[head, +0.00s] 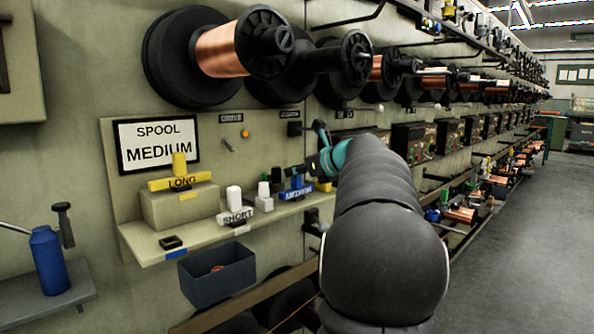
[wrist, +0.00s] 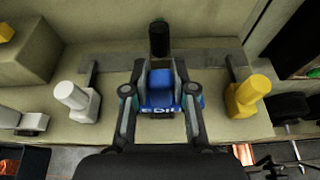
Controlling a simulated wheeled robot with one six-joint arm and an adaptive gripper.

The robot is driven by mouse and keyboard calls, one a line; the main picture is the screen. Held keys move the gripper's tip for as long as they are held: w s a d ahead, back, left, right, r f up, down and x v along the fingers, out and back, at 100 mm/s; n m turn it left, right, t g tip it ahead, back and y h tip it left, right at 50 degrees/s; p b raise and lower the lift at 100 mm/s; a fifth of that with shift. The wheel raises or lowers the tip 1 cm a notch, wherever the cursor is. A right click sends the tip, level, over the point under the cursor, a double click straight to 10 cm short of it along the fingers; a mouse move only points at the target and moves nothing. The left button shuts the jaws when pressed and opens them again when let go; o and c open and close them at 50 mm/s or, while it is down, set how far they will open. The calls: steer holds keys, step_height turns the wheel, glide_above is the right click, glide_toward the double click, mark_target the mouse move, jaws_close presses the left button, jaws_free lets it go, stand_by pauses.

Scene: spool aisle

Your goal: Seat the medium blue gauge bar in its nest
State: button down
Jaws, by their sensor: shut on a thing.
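The medium blue gauge bar (head: 297,191) is at the right part of the shelf in the head view, its lettering facing out. In the wrist view the blue bar (wrist: 160,98) sits between the two fingers of my gripper (wrist: 158,88), which is shut on its blue grip. I cannot tell whether the bar touches the shelf. In the head view my gripper (head: 318,165) is partly hidden by my arm. A small black nest with a blue tag (head: 171,242) is empty at the shelf's front left.
The yellow LONG bar (head: 180,182) lies on a raised block, and the white SHORT bar (head: 235,215) sits on the shelf (head: 148,252). White (wrist: 78,102) and yellow (wrist: 248,95) pieces flank my gripper. A grey bin (head: 217,275) hangs below; spools project above.

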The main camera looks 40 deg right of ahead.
steer(key=c, duration=0.9)
jaws_free()
steer(key=shift+o, duration=0.2)
steer(key=v, duration=1.2)
steer(key=shift+a, duration=0.1)
